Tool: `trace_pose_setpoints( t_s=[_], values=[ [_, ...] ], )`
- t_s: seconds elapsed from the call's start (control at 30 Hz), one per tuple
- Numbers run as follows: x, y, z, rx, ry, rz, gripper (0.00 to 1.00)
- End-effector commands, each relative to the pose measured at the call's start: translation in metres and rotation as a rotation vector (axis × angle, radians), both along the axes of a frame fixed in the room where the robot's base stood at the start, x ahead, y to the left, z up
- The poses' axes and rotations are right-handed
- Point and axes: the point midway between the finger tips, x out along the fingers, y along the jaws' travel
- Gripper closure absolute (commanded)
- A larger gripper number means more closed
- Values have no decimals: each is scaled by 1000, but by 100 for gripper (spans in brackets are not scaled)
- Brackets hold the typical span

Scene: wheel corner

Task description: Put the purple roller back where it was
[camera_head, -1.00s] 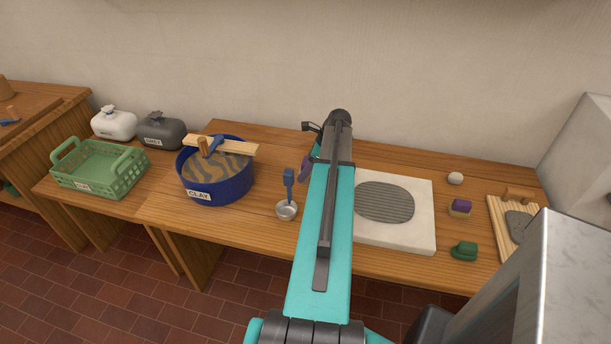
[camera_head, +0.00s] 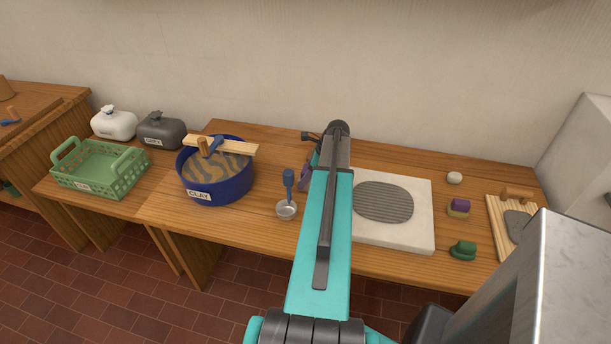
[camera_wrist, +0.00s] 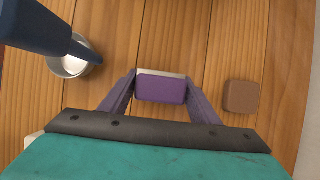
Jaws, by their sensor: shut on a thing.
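My gripper (camera_wrist: 161,78) is shut on a purple block-like thing with a pale strip along its far edge, which I take as the purple roller (camera_wrist: 161,89). The roller sits between the two purple-grey fingers, over the wooden table. I cannot tell whether it touches the wood. In the head view my arm hides the roller, and only part of my gripper (camera_head: 304,177) shows left of the arm. Another purple piece with a tan base (camera_head: 460,206) stands right of the white slab.
A brown block (camera_wrist: 241,97) lies close right in the wrist view. The blue clay tub (camera_head: 217,190) is farther left. The white slab (camera_head: 424,230) with grey clay lies right of my arm.

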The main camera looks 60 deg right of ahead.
Motion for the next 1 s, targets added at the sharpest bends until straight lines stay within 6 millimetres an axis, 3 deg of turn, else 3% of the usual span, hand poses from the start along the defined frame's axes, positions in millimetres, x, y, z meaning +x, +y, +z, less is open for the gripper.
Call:
trace_pose_setpoints(
  t_s=[0.53,0.57,0.63,0.67,0.77,1.0],
  values=[
    [0,1,-15,2,5,2,93],
    [-1,1,-15,2,6,2,100],
    [-1,2,-16,2,7,2,100],
    [-1,2,-17,3,7,3,41],
    [-1,2,-17,4,8,3,25],
    [0,1,-14,2,4,3,25]
  ],
)
